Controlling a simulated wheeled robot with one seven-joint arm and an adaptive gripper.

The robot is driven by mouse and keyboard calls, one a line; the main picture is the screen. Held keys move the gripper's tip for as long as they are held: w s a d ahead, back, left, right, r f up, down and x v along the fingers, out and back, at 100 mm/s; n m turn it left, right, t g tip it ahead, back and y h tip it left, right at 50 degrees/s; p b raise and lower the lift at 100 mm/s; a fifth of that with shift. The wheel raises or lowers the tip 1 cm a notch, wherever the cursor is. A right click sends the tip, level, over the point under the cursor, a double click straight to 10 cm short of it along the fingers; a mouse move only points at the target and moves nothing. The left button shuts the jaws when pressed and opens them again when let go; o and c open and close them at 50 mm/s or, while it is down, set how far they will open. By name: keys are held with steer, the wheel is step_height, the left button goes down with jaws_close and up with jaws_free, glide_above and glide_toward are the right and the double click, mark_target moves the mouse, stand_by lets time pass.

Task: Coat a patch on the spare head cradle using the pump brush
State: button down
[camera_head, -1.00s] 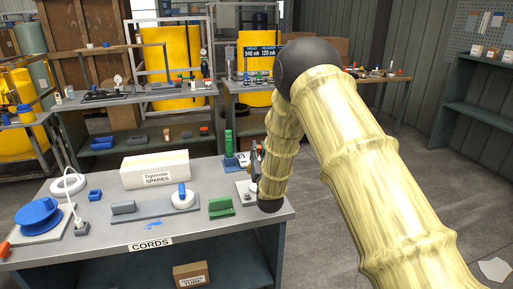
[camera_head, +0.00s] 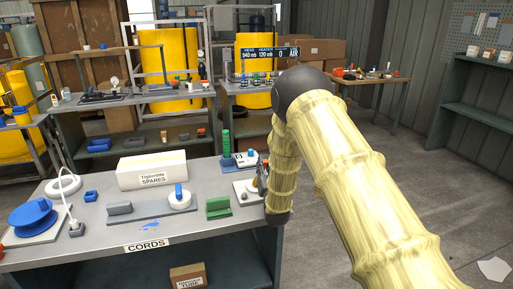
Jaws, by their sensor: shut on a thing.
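My gripper (camera_head: 262,179) is at the right end of the bench, mostly hidden behind my forearm. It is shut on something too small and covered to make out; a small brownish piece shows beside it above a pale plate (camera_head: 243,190). A green notched block (camera_head: 218,208), possibly the spare head cradle, stands on the bench left of my gripper. A white round dish (camera_head: 184,202) with an upright blue handle (camera_head: 179,190) sits on a grey plate next to a grey block (camera_head: 120,208). I cannot tell which piece is the pump brush. A blue smear (camera_head: 149,225) marks the bench top.
A white spares box (camera_head: 153,170) stands at the bench's back. A blue reel (camera_head: 33,217) and a white ring (camera_head: 63,188) are at the left. A green post (camera_head: 226,146) rises near my gripper. The bench's front strip (camera_head: 185,240) is mostly clear.

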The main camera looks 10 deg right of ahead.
steer(key=shift+d+r+p, duration=0.1)
steer(key=shift+d+p, duration=0.2)
steer(key=shift+d, duration=0.4)
steer(key=shift+a, duration=0.45)
steer(key=a+r+p, duration=0.2)
steer(key=a+r, duration=0.1)
steer(key=r, duration=0.4)
steer(key=shift+r, duration=0.4)
steer(key=shift+a+f, duration=0.1)
steer(key=shift+f+b, duration=0.4)
steer(key=shift+b, duration=0.15)
steer(key=shift+s, duration=0.1)
